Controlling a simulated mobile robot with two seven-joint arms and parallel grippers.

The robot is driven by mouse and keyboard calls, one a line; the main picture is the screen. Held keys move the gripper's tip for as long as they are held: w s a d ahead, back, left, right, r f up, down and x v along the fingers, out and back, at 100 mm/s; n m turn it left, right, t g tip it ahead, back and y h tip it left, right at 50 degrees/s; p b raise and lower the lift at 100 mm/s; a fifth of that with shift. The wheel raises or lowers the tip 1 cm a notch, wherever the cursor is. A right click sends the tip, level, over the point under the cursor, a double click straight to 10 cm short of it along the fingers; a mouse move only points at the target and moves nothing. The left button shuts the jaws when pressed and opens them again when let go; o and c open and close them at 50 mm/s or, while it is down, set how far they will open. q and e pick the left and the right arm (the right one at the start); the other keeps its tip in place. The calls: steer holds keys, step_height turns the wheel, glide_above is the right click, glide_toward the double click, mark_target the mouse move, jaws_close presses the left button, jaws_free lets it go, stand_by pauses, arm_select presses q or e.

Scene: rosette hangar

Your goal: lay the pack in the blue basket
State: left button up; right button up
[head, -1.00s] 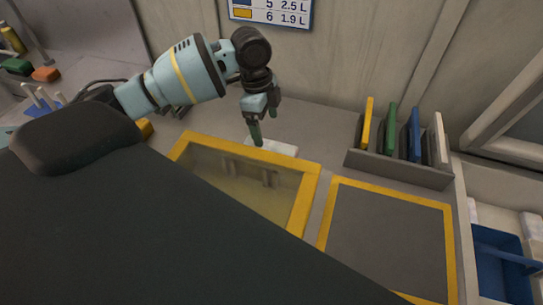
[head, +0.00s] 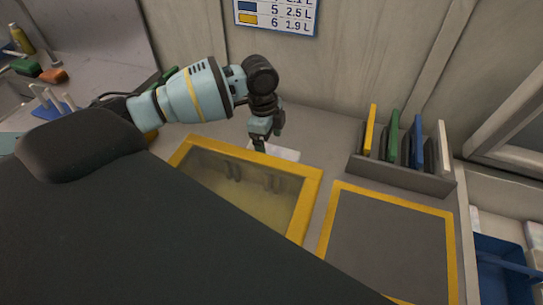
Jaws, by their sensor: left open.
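A flat white thing (head: 285,153) lies on the worktop just behind the yellow-framed panel; I cannot tell for sure that it is the pack. My left gripper (head: 268,143) is open and points down right over its left end, hiding part of it. I cannot tell whether the fingers touch it. A blue basket (head: 499,284) with a bar across it stands at the lower right, cut off by the picture's edge. My right gripper is not in view.
A yellow-framed sunken panel (head: 311,196) lies in front of the gripper. A yellow-edged grey mat (head: 388,243) is bare. A grey rack (head: 402,176) with several coloured boards stands behind it. A wall sign (head: 277,17) hangs above. My dark body covers the lower left.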

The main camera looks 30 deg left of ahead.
mark_target(272, 153)
arm_select(q)
steer(key=f, duration=0.3)
steer(key=shift+d+f, duration=0.1)
steer(key=shift+d, duration=0.1)
steer(key=c, duration=1.4)
steer(key=shift+o, duration=0.2)
step_height(272, 153, up, 10)
steer(key=shift+w+r, duration=0.1)
steer(key=shift+r, duration=0.1)
